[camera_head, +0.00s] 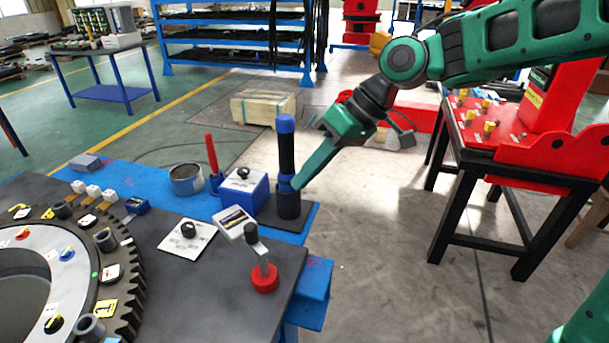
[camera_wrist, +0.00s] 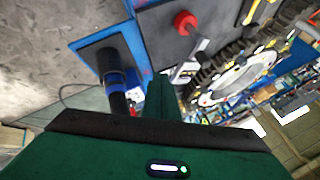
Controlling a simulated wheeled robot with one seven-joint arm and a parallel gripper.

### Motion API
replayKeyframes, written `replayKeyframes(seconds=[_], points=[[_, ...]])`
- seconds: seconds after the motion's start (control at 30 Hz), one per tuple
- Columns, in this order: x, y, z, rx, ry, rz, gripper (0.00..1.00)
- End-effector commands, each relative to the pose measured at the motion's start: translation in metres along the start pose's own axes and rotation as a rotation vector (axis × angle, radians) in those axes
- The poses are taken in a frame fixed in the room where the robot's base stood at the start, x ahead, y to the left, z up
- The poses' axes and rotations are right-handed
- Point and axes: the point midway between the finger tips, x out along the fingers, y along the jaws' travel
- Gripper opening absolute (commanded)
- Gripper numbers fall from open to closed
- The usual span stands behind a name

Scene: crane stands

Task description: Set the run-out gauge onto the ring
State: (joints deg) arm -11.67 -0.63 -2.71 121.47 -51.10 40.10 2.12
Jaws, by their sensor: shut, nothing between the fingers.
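The run-out gauge has a round red base (camera_head: 265,279), a short jointed arm with a black knob, and a pale box with a dark display (camera_head: 235,222). It stands at the front right corner of the dark table top; its red base also shows in the wrist view (camera_wrist: 185,22). The toothed dark ring (camera_head: 122,262) with a pale inner face lies at the left and is partly cut off; it also shows in the wrist view (camera_wrist: 228,72). My green gripper (camera_head: 298,183) is shut and empty, beside the black post, to the upper right of the gauge.
A black post with blue bands (camera_head: 287,155) stands on a dark plate close to my fingers; I cannot tell if they touch. A blue box (camera_head: 245,190), a red-handled tool (camera_head: 212,160), a metal cup (camera_head: 186,179) and a white plate with a knob (camera_head: 187,240) stand nearby.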

Motion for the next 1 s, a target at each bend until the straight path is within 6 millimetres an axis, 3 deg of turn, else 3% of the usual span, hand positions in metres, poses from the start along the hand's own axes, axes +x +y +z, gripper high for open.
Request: replayKeyframes(seconds=[0.4, 0.7, 1.0], points=[[0.077, -0.004, 0.001, -0.002, -0.003, -0.002, 0.0], [0.089, -0.033, 0.0, -0.002, 0.0, -0.001, 0.0], [0.091, -0.035, 0.0, 0.0, 0.0, 0.0, 0.0]])
